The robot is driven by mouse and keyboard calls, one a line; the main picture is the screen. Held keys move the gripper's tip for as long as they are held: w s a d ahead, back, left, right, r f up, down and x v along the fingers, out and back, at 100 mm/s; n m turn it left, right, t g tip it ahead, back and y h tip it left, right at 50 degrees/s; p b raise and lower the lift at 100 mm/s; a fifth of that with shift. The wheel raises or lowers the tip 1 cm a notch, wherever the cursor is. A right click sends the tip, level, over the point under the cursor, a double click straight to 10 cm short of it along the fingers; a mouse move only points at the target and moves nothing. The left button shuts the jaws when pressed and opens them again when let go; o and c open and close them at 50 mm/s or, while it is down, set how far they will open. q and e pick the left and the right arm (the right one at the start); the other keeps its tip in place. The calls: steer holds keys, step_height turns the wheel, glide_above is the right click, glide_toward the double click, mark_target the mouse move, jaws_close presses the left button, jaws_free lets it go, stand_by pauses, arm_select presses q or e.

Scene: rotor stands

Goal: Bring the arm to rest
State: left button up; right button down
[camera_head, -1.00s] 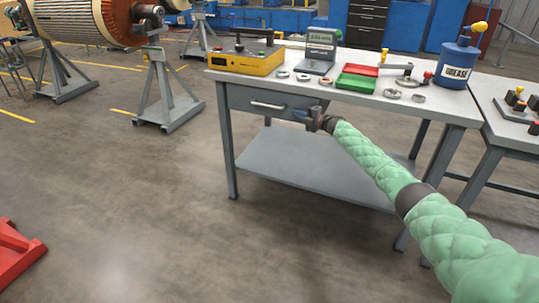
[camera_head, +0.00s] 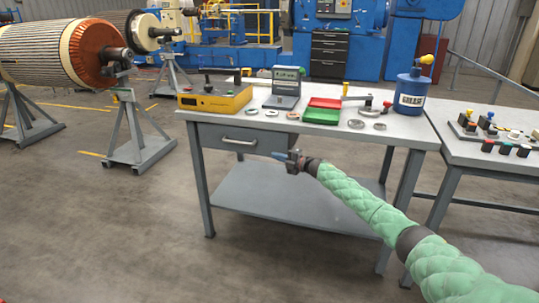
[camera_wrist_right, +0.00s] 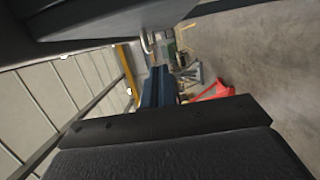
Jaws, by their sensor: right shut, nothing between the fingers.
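My right arm, in a green quilted sleeve, reaches in from the lower right of the head view. My right gripper (camera_head: 283,156) is shut and empty, in front of the drawer side of the grey workbench (camera_head: 270,193) and below the tabletop's front edge. The blue fingers (camera_wrist_right: 158,88) also show in the right wrist view, close together with nothing between them. My left gripper is in neither view.
On the bench stand a yellow instrument box (camera_head: 214,98), a grey display unit (camera_head: 286,88), a red tray (camera_head: 325,102), a green tray (camera_head: 321,116) and a blue grease can (camera_head: 411,93). Rotors on stands (camera_head: 130,130) are at left. Floor in front is clear.

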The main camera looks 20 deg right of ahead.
steer(key=shift+a+r+v, duration=0.1)
steer(key=shift+r+v, duration=0.05)
steer(key=shift+v, duration=0.85)
steer(key=shift+a+r+v, duration=0.1)
steer(key=shift+r+v, duration=0.05)
steer(key=shift+v, duration=0.9)
